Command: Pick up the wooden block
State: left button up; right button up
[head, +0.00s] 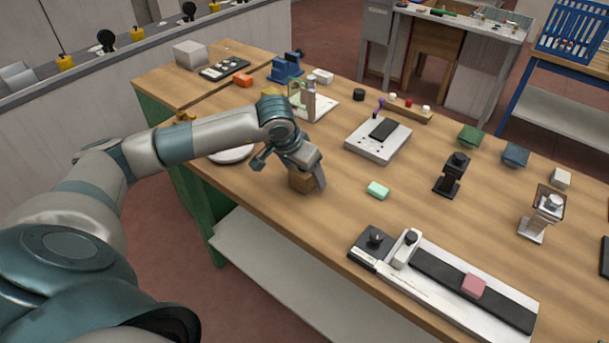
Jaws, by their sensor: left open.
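The wooden block (301,182) is a small brown block on the wooden workbench (330,225), near its front edge. My left gripper (305,180) is open and reaches down over the block, with a finger on its right side and another part toward its left. The gripper hides part of the block's top and sides. I cannot tell whether the fingers touch it. My right gripper is not in view.
A mint-green block (377,190) lies right of the gripper. A white plate-like thing (232,154) is partly behind my arm. A long sliding fixture (445,285) with a pink block (473,285) lies at front right. A device (379,139) stands behind.

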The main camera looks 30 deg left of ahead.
pick_arm(q)
jog(key=shift+c, duration=0.3)
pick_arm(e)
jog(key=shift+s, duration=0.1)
pick_arm(q)
jog(key=c, duration=1)
jog(key=shift+c, duration=0.9)
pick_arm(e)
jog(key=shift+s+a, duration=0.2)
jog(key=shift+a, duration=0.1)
pick_arm(q)
jog(key=shift+r, duration=0.15)
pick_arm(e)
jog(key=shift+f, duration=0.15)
